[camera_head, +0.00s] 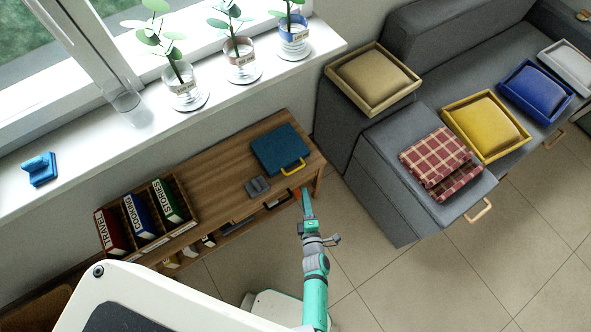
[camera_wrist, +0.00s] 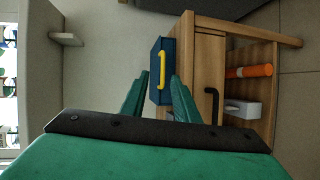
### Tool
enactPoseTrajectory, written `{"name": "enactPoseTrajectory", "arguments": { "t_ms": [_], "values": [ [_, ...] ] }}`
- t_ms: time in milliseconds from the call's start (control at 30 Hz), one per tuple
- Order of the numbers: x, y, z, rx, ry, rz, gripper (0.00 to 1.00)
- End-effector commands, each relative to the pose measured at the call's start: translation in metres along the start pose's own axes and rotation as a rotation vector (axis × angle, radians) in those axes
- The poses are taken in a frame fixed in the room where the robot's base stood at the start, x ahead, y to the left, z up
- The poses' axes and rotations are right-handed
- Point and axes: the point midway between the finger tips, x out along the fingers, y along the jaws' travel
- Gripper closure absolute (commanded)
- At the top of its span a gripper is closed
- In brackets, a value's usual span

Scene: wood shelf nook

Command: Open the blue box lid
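The blue box (camera_head: 278,145) lies on top of the wooden shelf unit, near its right end, with its lid looking shut. Its yellow handle (camera_head: 293,166) is on the side facing my arm. In the wrist view the blue box (camera_wrist: 156,92) is ahead of my gripper (camera_wrist: 158,80), and the yellow handle (camera_wrist: 162,70) shows between the two green fingers, beyond their tips. The fingers are apart with nothing held. In the head view my gripper (camera_head: 306,196) is just off the front right of the shelf unit, near the handle. Its fingertips are hard to make out there.
The shelf unit (camera_head: 215,180) also bears a small grey object (camera_head: 257,186) beside the box and a book rack (camera_head: 150,222) to the left. A black drawer handle (camera_wrist: 211,104) and an orange cylinder (camera_wrist: 249,71) are right of the fingers. A grey sofa (camera_head: 385,190) stands to the right.

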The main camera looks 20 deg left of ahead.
Motion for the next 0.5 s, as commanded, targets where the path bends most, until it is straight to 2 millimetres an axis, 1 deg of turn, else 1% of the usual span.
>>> {"name": "enactPoseTrajectory", "arguments": {
  "t_ms": [33, 100, 200, 367, 500],
  "values": [
    [0.013, -0.003, -0.005, -0.036, 0.015, -0.001, 0.72],
    [0.024, -0.007, -0.010, -0.075, 0.028, -0.002, 0.72],
    [0.034, -0.009, -0.015, -0.108, 0.039, -0.002, 0.72],
    [0.048, -0.009, -0.016, -0.118, 0.042, -0.001, 0.72],
    [0.068, -0.009, -0.018, -0.116, 0.043, -0.001, 0.72]
  ]
}}
